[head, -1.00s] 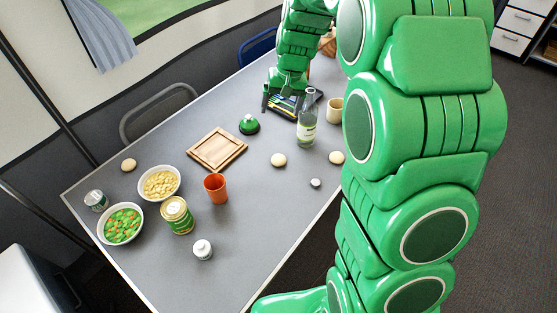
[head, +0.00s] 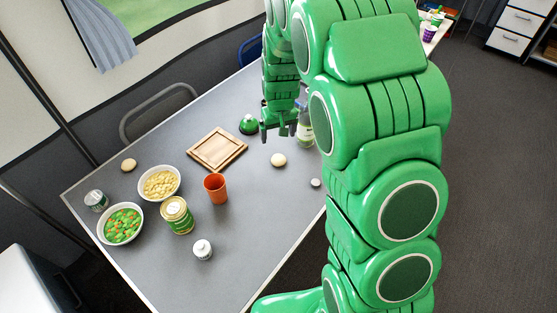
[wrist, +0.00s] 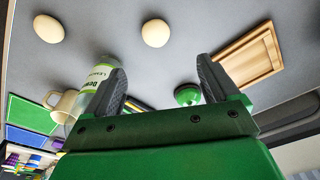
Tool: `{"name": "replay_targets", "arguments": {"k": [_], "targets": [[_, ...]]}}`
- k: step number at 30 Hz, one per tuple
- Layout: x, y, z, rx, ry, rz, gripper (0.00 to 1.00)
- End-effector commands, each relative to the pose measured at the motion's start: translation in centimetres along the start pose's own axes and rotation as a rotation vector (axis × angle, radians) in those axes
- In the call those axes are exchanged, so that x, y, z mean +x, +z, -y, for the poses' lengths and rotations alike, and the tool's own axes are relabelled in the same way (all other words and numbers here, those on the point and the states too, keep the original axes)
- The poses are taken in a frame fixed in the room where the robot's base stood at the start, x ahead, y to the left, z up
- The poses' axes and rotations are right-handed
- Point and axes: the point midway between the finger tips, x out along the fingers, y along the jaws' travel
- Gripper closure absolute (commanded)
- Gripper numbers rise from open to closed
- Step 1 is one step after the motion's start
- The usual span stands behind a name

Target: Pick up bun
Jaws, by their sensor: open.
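A pale round bun (head: 278,160) lies on the grey table, right of the wooden board; it also shows at the top middle of the wrist view (wrist: 155,32). A second bun (wrist: 48,28) lies at the upper left of the wrist view; my arm hides it in the head view. A third bun (head: 128,165) lies near the table's left end. My gripper (head: 279,128) is open and empty above the table, just behind the first bun in the head view. In the wrist view its fingers (wrist: 160,72) are apart, with that bun beyond them.
A labelled bottle (head: 305,130) stands close right of my gripper, partly hidden by my arm. A green domed object (head: 249,124) and the wooden board (head: 217,150) are to the left. An orange cup (head: 215,188) stands nearer. A cream mug (wrist: 62,104) is beside the bottle.

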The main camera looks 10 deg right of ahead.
Motion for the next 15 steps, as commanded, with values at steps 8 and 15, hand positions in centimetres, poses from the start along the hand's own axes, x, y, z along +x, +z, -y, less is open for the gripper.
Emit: {"name": "replay_targets", "arguments": {"k": [8, 15], "targets": [[5.6, 0.8, 0.0, 0.001, 0.000, 0.002, 0.12], [7.0, 0.8, 0.0, 0.000, 0.000, 0.004, 0.12]]}}
